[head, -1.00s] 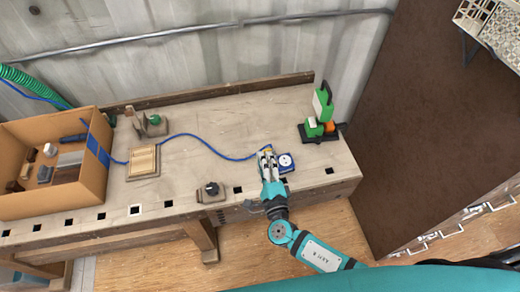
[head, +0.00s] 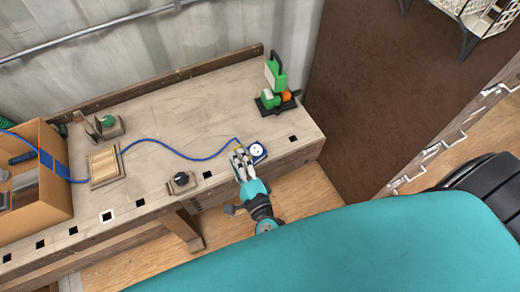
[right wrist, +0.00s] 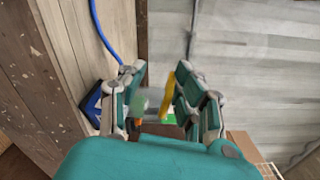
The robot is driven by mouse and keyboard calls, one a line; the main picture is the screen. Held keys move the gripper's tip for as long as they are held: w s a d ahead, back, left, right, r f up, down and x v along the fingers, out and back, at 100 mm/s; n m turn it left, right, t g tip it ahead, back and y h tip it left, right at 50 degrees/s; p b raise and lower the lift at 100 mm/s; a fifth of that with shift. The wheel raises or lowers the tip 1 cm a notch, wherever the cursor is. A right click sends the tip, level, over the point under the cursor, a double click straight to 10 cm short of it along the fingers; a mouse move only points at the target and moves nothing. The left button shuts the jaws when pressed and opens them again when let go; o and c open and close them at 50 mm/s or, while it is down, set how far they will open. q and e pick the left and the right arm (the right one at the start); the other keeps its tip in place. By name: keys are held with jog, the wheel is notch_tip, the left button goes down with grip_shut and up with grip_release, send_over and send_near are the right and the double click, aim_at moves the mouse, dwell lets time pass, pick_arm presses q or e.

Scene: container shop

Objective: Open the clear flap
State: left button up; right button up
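A blue socket box (head: 257,152) with a round white face sits near the front edge of the bench. It shows partly in the right wrist view (right wrist: 92,104), behind a finger. My right gripper (head: 239,153) is just left of the box, over the bench. In the right wrist view its fingers (right wrist: 156,88) are apart. A narrow yellow piece (right wrist: 169,96) shows between them, close to one finger; I cannot tell whether they touch. A pale see-through patch (right wrist: 147,101) beside it may be the clear flap, but its outline is unclear. My left gripper is out of view.
A blue cable (head: 185,155) crosses the bench (head: 190,110) to beside my right gripper. A black-knobbed block (head: 181,181) is to the left, a green tool on a stand (head: 275,82) behind. A cardboard box (head: 50,195) is at far left.

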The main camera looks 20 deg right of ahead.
jog(key=s+p, duration=0.2)
jog(key=s, duration=1.6)
jog(key=shift+s+d, duration=0.35)
jog(key=shift+d, duration=0.05)
dwell(0.6)
dwell(0.5)
